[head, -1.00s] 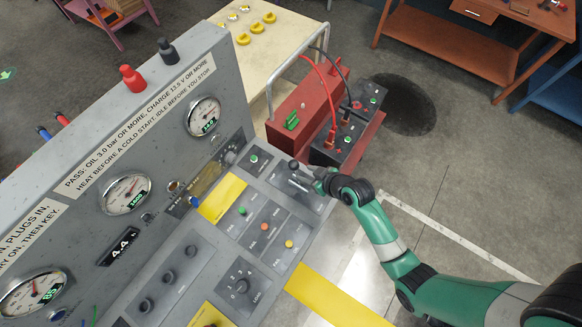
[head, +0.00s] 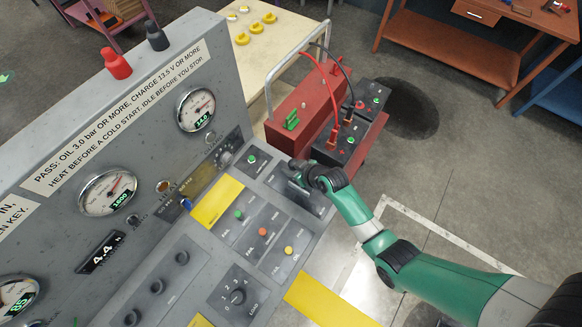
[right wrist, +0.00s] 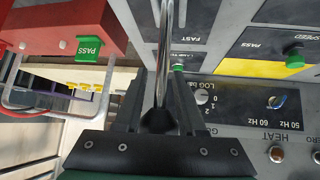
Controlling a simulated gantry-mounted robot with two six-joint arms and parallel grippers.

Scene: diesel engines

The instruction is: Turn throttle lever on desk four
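The throttle lever is a bright metal rod (right wrist: 165,60) with a round black knob (right wrist: 158,121), seen in the right wrist view. In the head view its panel (head: 314,202) is at the right end of the grey desk, and my gripper hides most of the lever. My right gripper (right wrist: 160,95) has one finger on each side of the lever. The knob fills the gap between the fingers near the palm and seems to touch both. It also shows in the head view (head: 304,172) over the panel. My left gripper is not in view.
The grey desk carries gauges (head: 108,191), a green button (head: 252,159), coloured indicator buttons (head: 262,232) and a load knob (head: 237,296). A red trolley (head: 297,105) with a black box and cables stands just behind my gripper. Open floor lies to the right.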

